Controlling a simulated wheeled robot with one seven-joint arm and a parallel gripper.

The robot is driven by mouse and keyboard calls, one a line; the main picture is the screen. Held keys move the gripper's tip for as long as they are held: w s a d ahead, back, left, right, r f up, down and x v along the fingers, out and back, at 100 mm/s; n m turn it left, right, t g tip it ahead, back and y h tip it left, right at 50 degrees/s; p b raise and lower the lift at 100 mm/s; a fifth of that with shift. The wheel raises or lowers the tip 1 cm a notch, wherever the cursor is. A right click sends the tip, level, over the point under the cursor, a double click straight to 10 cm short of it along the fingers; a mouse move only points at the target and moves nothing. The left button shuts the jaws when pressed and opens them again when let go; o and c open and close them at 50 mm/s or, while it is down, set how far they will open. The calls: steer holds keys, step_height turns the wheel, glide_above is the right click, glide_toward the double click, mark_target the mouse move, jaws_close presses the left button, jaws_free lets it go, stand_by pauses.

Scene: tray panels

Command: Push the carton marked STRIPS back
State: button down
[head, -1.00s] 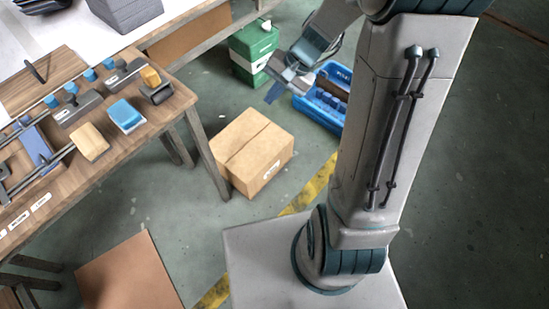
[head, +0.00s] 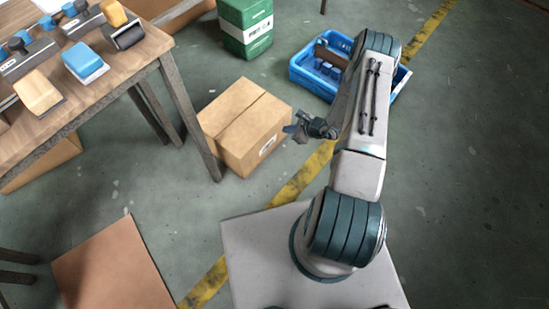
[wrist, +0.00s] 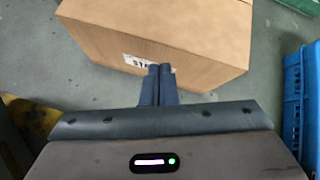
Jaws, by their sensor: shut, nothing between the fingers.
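The cardboard carton (head: 232,128) stands on the floor right of the table legs in the head view. In the wrist view the carton (wrist: 190,45) fills the upper middle, and its white label (wrist: 138,63) shows the start of a word, "ST", the rest hidden behind my fingers. My gripper (head: 290,131) is low beside the carton's right front side, by the label. In the wrist view my gripper (wrist: 158,70) is shut and empty, its fingertips pointing at the label face. I cannot tell whether they touch it.
A blue crate (head: 309,80) stands behind and right of the carton, and a green box (head: 246,42) stands behind it. The wooden table (head: 150,50) with its legs is to the left. Yellow floor tape (head: 283,195) runs past the carton's front.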

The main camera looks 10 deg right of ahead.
mark_target(270, 152)
steer(key=s+d+f+m+h+b, duration=0.1)
steer(key=s+f+m, duration=0.15)
steer(key=f, duration=0.55)
steer(key=s+d+f+m+h+b, duration=0.1)
steer(key=s+f+m+b, duration=0.15)
steer(key=f, duration=0.55)
steer(key=b+x, duration=0.1)
steer(key=x, duration=0.2)
steer(key=b+x, duration=0.2)
steer(key=x, duration=0.2)
steer(key=b+x, duration=0.1)
steer(key=x, duration=0.2)
steer(key=shift+s+a+f, duration=0.15)
steer(key=shift+a+f, duration=0.05)
steer(key=shift+f, duration=0.05)
steer(key=w+a, duration=0.1)
steer(key=w+a+b, duration=0.1)
steer(key=shift+w+r, duration=0.2)
steer(key=shift+w, duration=0.15)
steer(key=shift+w+a+r+b, duration=0.1)
steer(key=shift+w+b, duration=0.2)
steer(key=shift+b, duration=0.05)
